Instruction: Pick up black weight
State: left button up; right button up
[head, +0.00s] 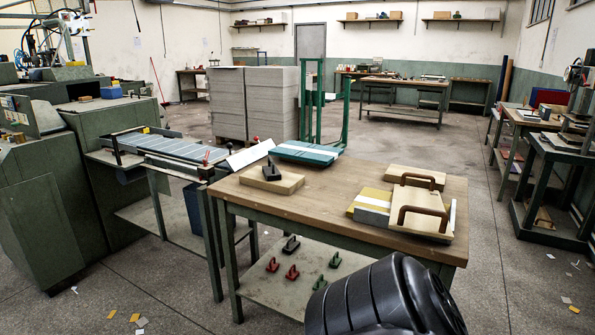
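A black weight (271,171) with an upright handle stands on a light wooden board (270,181) at the left back of the wooden table. A second black piece with a handle (291,244) sits on the table's lower shelf, beside several small red and green clamp-like pieces. Neither of my grippers is in view, so nothing shows near the black weight. A large black ribbed part, which appears to be mine, fills the lower right and hides the front of the table's lower part.
The wooden table (330,192) has a teal stack (305,152) at the back and a board with two brown handles (422,199) on yellow and grey sheets at right. Its middle is clear. A feeder machine (110,160) stands left; grey board stacks (228,100) stand behind.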

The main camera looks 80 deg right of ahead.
aim_at(270, 172)
jog(key=z, duration=1.95)
